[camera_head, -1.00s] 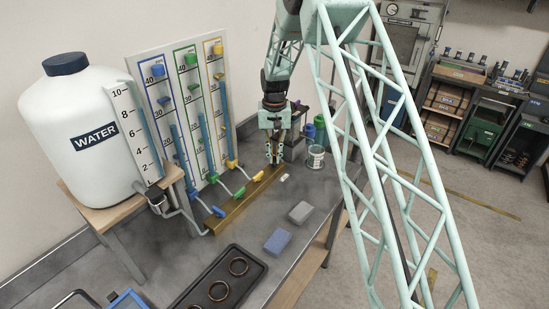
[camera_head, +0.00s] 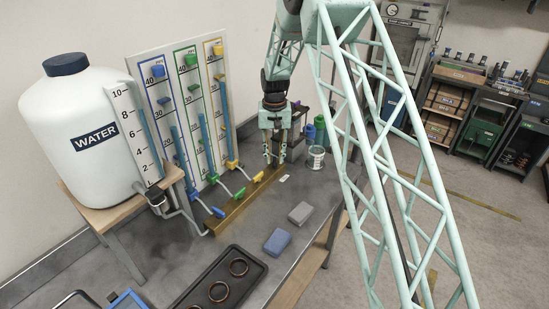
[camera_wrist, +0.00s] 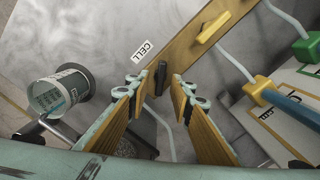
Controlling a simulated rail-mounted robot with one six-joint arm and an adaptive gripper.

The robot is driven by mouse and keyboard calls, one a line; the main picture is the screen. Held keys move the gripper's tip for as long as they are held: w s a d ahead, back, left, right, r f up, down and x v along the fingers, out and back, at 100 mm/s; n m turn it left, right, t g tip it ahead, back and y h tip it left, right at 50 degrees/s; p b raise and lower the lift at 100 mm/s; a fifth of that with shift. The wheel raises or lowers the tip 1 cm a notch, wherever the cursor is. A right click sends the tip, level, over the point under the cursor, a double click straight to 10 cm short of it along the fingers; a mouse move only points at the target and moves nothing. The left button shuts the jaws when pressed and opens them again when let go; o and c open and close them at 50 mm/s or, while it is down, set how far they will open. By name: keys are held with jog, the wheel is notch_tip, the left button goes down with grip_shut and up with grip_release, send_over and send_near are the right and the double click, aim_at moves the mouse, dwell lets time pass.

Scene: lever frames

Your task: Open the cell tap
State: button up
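The brass manifold bar (camera_head: 236,204) runs along the foot of the gauge board. A white label reading CELL (camera_wrist: 141,52) lies beside the bar's end in the wrist view; it is a small white patch (camera_head: 284,178) in the head view. A small black tap handle (camera_wrist: 160,77) stands at that end of the bar. My gripper (camera_wrist: 161,86) is open, with one fingertip on each side of the black handle; I cannot tell whether either touches it. In the head view my gripper (camera_head: 274,160) points down at the bar's far end and hides the handle.
Yellow (camera_head: 258,177), green (camera_head: 240,193) and blue (camera_head: 218,212) taps sit along the bar, with the yellow one nearest my gripper. A beaker (camera_head: 316,157) stands to the right. Grey (camera_head: 300,212) and blue (camera_head: 278,241) blocks and a black tray (camera_head: 262,262) lie in front.

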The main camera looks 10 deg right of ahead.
aim_at(275, 160)
notch_tip(275, 160, up, 12)
dwell(0.7)
jog(key=shift+f, duration=0.1)
jog(key=s+r+n+t+b, duration=0.1)
jog(key=s+r+b, duration=0.1)
jog(key=s+r, duration=1.1)
jog(key=s+r+t+b, duration=0.1)
jog(key=s+r+b, duration=0.1)
jog(key=s+r, duration=1.1)
jog(key=s+f+t+b, duration=0.1)
jog(key=s+f, duration=0.1)
jog(key=s, duration=1.6)
jog(key=s+f+n+t+b, duration=0.1)
jog(key=s+f+b, duration=0.1)
jog(key=s, duration=1.6)
jog(key=shift+s+d+f, duration=0.2)
jog(key=shift+d+f, duration=0.05)
jog(key=shift+f, duration=0.2)
